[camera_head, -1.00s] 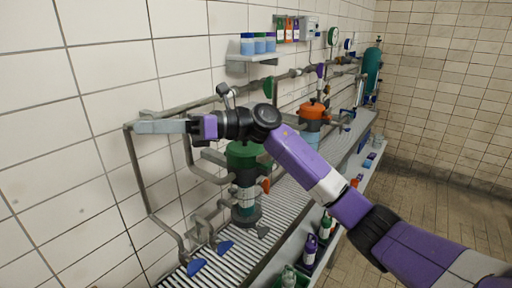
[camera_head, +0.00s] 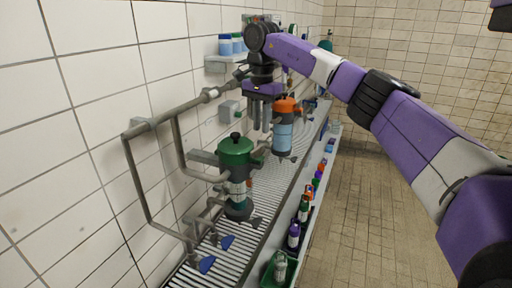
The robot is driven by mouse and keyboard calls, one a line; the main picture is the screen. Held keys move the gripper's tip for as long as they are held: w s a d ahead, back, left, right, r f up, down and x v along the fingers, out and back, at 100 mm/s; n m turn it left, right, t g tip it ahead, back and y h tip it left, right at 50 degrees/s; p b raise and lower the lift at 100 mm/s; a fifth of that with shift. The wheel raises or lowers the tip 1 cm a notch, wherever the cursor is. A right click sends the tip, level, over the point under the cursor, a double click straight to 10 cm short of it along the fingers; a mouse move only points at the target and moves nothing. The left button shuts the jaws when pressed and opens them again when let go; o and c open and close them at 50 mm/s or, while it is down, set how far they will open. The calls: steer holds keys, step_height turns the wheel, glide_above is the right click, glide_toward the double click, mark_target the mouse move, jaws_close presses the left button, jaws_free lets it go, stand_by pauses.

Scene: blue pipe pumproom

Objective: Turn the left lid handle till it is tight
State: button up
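The left housing has a green lid (camera_head: 236,148) with a small black handle (camera_head: 235,135) on top, and it stands upright on the pipework. A second housing with an orange lid (camera_head: 286,104) and a blue body (camera_head: 282,138) stands farther back to the right. My gripper (camera_head: 263,127) points down, with its grey fingers spread apart and nothing seen between them. In the picture it is up and to the right of the green lid, between the two lids and apart from the black handle. It hides part of the pipe and wall behind.
Grey pipes (camera_head: 168,115) run along the tiled wall. Blue valve handles (camera_head: 206,264) sit low at the front over the slatted bench (camera_head: 258,215). Several bottles (camera_head: 294,235) and a green crate (camera_head: 268,274) stand along the bench's right side. The floor (camera_head: 350,220) is clear.

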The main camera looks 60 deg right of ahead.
mark_target(261, 145)
steer(key=shift+a+f+n, duration=0.1)
steer(key=shift+f+n, duration=0.2)
steer(key=shift+f, duration=0.1)
steer(key=shift+f+p, duration=1.2)
steer(key=shift+f, duration=2.35)
jaws_close()
